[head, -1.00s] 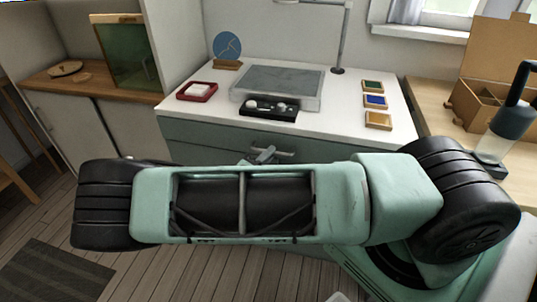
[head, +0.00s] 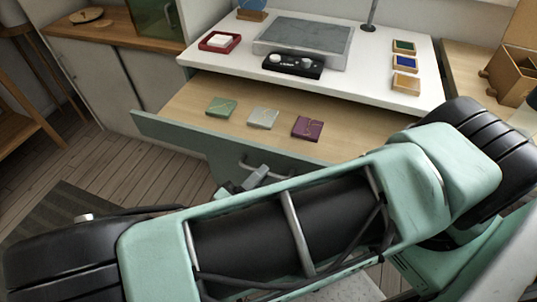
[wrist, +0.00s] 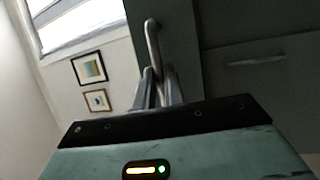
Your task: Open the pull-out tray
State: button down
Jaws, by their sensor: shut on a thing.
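The pull-out tray (head: 178,106) stands well out from under the white worktop, with a pale wood floor and a green front panel. Three flat tiles lie in it: a green one (head: 221,107), a grey one (head: 263,118) and a purple one (head: 307,128). My gripper (head: 255,180) is at the tray's front, shut on its bar handle (head: 282,171). In the wrist view the fingers (wrist: 158,88) close around the metal handle (wrist: 152,42). My arm hides part of the tray front in the head view.
A cardboard box (head: 515,75) stands at right. Wood floor (head: 110,150) is open at left.

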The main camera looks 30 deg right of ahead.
jog(key=shift+s+a, duration=0.75)
jog(key=shift+a, duration=0.2)
jog(key=shift+s+a, duration=0.7)
jog(key=shift+a, duration=0.25)
jog(key=c, duration=1.5)
grip_release()
jog(key=b+v, duration=0.3)
jog(key=v, duration=1.4)
jog(key=shift+a, duration=0.2)
